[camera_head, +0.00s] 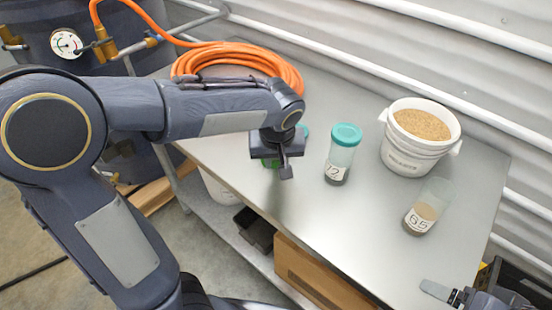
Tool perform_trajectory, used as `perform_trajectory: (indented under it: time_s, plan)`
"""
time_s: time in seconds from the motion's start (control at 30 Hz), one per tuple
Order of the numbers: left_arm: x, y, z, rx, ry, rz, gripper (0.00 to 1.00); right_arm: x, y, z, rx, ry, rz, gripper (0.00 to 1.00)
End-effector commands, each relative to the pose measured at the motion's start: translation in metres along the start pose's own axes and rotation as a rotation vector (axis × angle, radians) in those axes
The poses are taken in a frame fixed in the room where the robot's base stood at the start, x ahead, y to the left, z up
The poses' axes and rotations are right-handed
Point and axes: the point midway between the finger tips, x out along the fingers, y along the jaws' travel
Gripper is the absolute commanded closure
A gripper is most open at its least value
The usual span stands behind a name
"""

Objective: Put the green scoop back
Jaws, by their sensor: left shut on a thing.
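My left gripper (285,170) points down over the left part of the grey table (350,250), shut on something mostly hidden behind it. A bit of green (268,163) shows beside the fingers, which fits the green scoop, but its shape cannot be made out. A white bucket (405,162) of tan granules stands at the back right. A jar labelled 12 (341,158) with a teal lid stands right of the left gripper. An open jar labelled 65 (427,208) stands in front of the bucket. Part of my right gripper (440,292) shows at the bottom right; its jaws are unclear.
A coil of orange hose (240,55) lies at the table's back left. A teal piece (303,130) shows behind my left wrist. A cardboard box (310,275) and a black bin (255,230) are below the table. The table's front middle is clear.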

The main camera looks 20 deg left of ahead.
Motion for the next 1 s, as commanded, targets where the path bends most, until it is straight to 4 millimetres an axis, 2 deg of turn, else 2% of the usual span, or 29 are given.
perform_trajectory:
  time_s: [0.07,0.1,0.23,0.5,0.63,0.77,1.0]
  plan:
    - [0.004,0.0,0.001,0.0,0.0,0.0,1.0,0.003,0.001,0.002,0.0,0.0,0.0,0.19]
    - [0.002,0.0,0.001,0.0,0.0,0.0,0.75,0.002,0.001,0.001,0.0,0.0,0.0,0.19]
    - [0.002,0.0,0.001,0.0,0.0,0.0,0.58,0.002,0.001,0.001,0.0,0.0,0.0,0.19]
    - [0.001,0.0,0.0,0.0,0.0,0.0,0.57,0.001,0.001,0.001,0.0,0.0,0.0,0.19]
    - [-0.006,0.0,-0.001,0.0,0.001,0.002,0.57,-0.001,0.0,0.0,0.0,0.0,0.0,0.19]
    - [-0.028,0.001,-0.001,0.0,0.004,0.005,0.57,-0.001,-0.001,-0.001,0.0,0.0,0.0,0.19]
    - [-0.08,0.001,-0.001,0.0,0.004,0.004,0.57,-0.003,-0.001,-0.001,0.0,0.0,0.0,0.19]
